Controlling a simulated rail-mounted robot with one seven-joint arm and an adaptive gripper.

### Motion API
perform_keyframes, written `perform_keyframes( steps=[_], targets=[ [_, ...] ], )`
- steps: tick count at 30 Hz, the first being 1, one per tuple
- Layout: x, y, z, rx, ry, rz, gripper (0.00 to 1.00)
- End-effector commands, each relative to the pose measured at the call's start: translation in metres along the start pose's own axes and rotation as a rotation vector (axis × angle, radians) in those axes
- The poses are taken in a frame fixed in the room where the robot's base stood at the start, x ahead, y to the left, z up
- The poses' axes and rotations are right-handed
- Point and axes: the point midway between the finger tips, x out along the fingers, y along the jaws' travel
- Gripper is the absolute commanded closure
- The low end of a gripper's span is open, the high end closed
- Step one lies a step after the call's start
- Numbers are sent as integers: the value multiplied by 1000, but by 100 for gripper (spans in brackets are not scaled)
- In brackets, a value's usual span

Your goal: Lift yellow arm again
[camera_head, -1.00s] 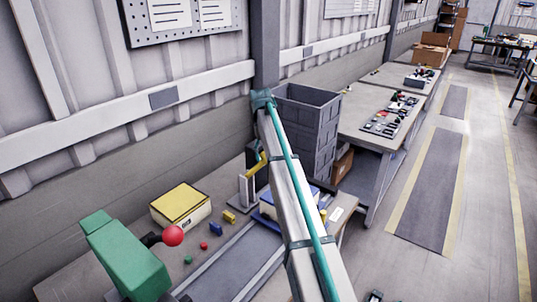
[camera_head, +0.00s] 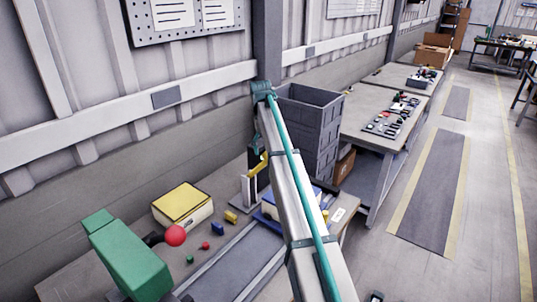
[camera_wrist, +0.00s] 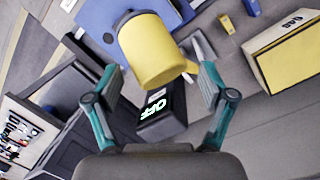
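The yellow arm (camera_head: 256,165) shows in the head view as a short slanted piece above the bench, partly hidden by my arm. In the wrist view a thick yellow cylinder (camera_wrist: 148,48), which looks like the same part, lies between and just beyond my fingertips. My gripper (camera_wrist: 161,72) has its two teal fingers spread, with a visible gap on either side of the cylinder. In the head view my gripper (camera_head: 257,143) is small and partly hidden behind my arm. A black box with a green OFF display (camera_wrist: 160,108) sits below the cylinder in the wrist view.
A yellow-topped box (camera_head: 183,201) marked GAS in the wrist view (camera_wrist: 290,55), small coloured blocks (camera_head: 217,229), and a green machine with a red ball (camera_head: 175,235) stand on the bench. Grey stacked crates (camera_head: 312,125) stand close behind my arm. A dark strip of bench (camera_head: 235,262) is clear.

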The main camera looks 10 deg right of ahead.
Motion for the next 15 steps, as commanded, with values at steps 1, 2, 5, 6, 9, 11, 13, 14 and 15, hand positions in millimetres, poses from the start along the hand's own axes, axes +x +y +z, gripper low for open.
perform_keyframes(
  steps=[1, 2, 5, 6, 9, 11, 13, 14, 15],
  targets=[
    [-9, 0, -2, 0, 1, 0, 18],
    [-14, 0, -2, 0, 1, 0, 18],
    [-29, 0, -2, 0, 1, 0, 18],
    [-34, 0, -2, 0, 1, 0, 18],
    [-42, 0, -1, 0, 0, 0, 18],
    [-45, 0, -1, 0, -1, 0, 18],
    [-45, 0, 0, 0, -1, 0, 18],
    [-45, 0, 0, 0, -1, 0, 18],
    [-45, 0, 0, 0, -1, 0, 18]
  ],
)
